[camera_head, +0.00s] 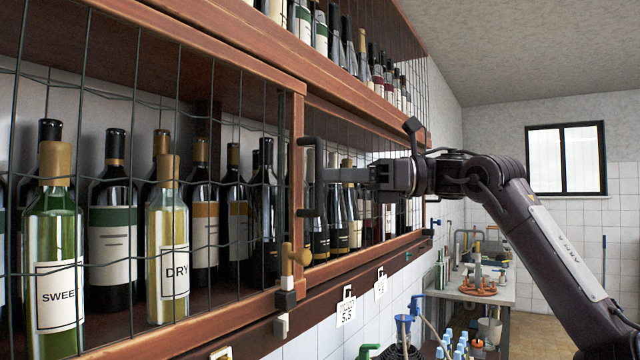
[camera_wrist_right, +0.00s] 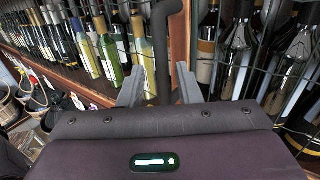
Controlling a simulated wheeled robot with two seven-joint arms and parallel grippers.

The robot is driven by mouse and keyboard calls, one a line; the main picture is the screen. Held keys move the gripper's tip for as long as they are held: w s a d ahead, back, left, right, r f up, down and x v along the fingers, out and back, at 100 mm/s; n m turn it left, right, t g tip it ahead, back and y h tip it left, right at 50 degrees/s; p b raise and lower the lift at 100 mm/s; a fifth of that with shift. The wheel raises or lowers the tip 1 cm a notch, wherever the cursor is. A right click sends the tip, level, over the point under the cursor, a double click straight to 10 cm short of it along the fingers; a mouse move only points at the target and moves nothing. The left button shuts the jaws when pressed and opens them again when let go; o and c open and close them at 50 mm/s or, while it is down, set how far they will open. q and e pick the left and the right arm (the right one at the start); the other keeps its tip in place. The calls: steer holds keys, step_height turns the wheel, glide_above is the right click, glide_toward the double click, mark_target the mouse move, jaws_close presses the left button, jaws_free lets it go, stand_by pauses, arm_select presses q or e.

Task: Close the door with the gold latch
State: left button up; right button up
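A wire-mesh door (camera_head: 297,140) with a brown wooden frame fronts the wine shelf at left; its right edge appears to stand slightly forward of the neighbouring frame. A black bar handle (camera_head: 309,180) is on that edge, also in the right wrist view (camera_wrist_right: 163,60). The gold latch (camera_head: 288,258) sits below the handle, at the shelf's lower rail. My right gripper (camera_head: 322,174) is at the handle. In the wrist view its grey fingers (camera_wrist_right: 160,88) stand apart on either side of the bar, with narrow gaps seeming to show. My left gripper is not in view.
Green and clear bottles (camera_head: 55,250) stand behind the mesh. White price tags (camera_head: 346,308) hang from the lower rail. A workbench (camera_head: 480,290) with tools and containers stands at the back right, and bottles and funnels (camera_head: 405,325) are below my right arm.

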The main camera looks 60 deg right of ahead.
steer(key=b+v, duration=0.1)
steer(key=v, duration=0.3)
steer(key=shift+s, duration=0.15)
